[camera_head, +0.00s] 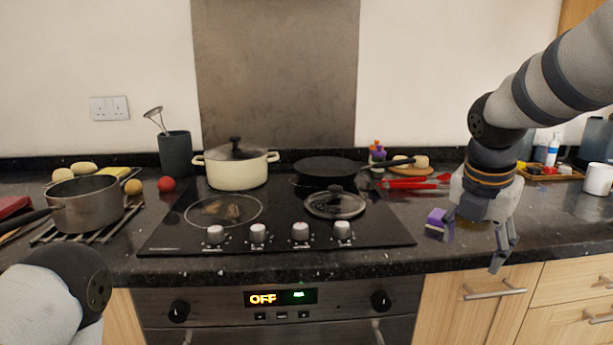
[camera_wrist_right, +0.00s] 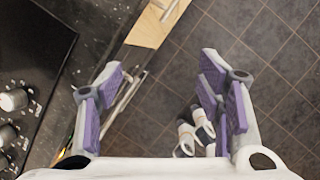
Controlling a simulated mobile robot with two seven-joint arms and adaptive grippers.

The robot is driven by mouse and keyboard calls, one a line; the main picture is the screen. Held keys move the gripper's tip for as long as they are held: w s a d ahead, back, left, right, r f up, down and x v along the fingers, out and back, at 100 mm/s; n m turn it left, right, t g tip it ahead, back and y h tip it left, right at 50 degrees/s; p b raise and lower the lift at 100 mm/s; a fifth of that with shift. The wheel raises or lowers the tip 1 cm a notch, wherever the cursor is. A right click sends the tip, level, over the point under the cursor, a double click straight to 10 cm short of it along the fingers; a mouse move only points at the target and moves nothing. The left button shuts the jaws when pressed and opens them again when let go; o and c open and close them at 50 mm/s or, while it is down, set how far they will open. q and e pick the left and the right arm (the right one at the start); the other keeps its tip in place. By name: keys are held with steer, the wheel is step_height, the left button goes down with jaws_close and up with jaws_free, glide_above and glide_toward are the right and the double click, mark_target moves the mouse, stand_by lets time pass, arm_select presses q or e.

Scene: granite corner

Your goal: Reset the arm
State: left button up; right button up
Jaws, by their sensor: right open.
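My right arm comes in from the upper right in the head view. Its gripper (camera_head: 476,238) hangs above the front edge of the counter, right of the hob, with its fingers spread and nothing between them. In the right wrist view the same open gripper (camera_wrist_right: 165,95) shows purple pads, with the floor and cabinet front beyond them. Part of my left arm (camera_head: 55,295) shows at the lower left; its gripper is out of view.
The black hob (camera_head: 290,222) carries a cream pot (camera_head: 236,172), a black frying pan (camera_head: 328,168) and a glass lid (camera_head: 334,203). A saucepan (camera_head: 86,207) stands left. Red-handled utensils (camera_head: 412,183), a tray (camera_head: 548,173) and a white mug (camera_head: 598,180) lie behind the right gripper.

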step_height(320, 180, down, 14)
steer(key=a+m+g+y, duration=0.1)
steer(key=a+m, duration=0.1)
steer(key=m, duration=0.2)
steer(key=s+a+f+m+g+y, duration=0.1)
steer(key=s+a+f+m, duration=0.1)
steer(key=s+f+m, duration=0.65)
arm_select(q)
steer(key=shift+w+f, duration=0.1)
steer(key=shift+w, duration=0.75)
arm_select(e)
steer(key=s+f+m+g, duration=0.1)
steer(key=s+f+m, duration=0.3)
steer(key=s, duration=0.5)
steer(key=s+f+m, duration=0.4)
steer(key=s+m, duration=0.1)
steer(key=s, duration=0.5)
steer(key=s+a+f+m+g, duration=0.1)
steer(key=s+f+m, duration=0.4)
steer(key=s, duration=0.5)
steer(key=shift+g, duration=0.3)
steer(key=shift+o, duration=0.5)
steer(key=shift+f, duration=0.1)
arm_select(q)
steer(key=shift+d, duration=0.1)
